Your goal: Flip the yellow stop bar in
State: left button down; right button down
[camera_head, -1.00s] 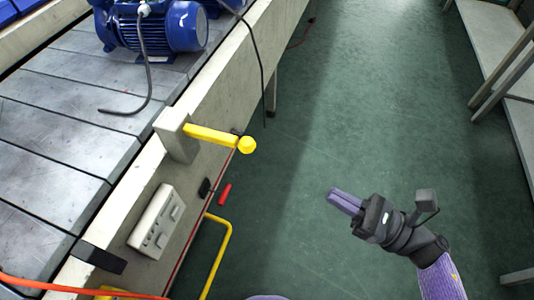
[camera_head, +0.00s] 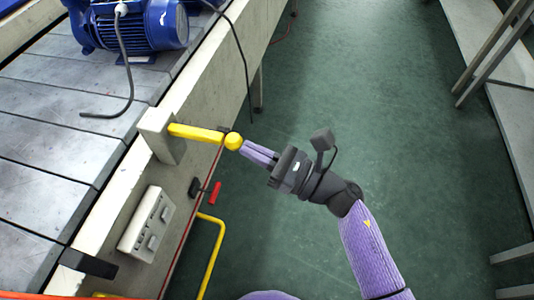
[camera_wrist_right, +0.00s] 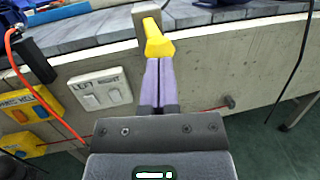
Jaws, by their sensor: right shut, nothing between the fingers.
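The yellow stop bar (camera_head: 197,132) sticks out from a grey block on the side of the conveyor, over the floor, with a round yellow knob (camera_head: 233,141) at its free end. My right gripper (camera_head: 249,149) is shut and empty. Its fingertips are at the knob, touching it or very close; I cannot tell which. In the right wrist view the bar (camera_wrist_right: 155,40) lies straight ahead of the closed fingers (camera_wrist_right: 159,80). My left gripper is not in view.
A blue motor (camera_head: 135,25) with a hanging cable stands on the conveyor (camera_head: 60,110). Below the bar are a switch box (camera_head: 147,224), a small red handle (camera_head: 215,192) and a yellow rail (camera_head: 214,255). Green floor (camera_head: 350,100) is open to the right, up to grey shelving (camera_head: 480,50).

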aim_at(197, 140)
jog(key=shift+a, duration=0.1)
jog(key=w+a+b, duration=0.1)
jog(key=a, duration=0.2)
jog(key=w+a, duration=0.1)
jog(key=a, duration=0.2)
jog(key=w+a+b, duration=0.1)
jog(key=a, duration=0.2)
jog(key=shift+w+a+f+b, duration=0.1)
jog(key=shift+a+b, duration=0.1)
jog(key=shift+b, duration=0.1)
jog(key=shift+a, duration=0.1)
jog(key=shift+r, duration=0.2)
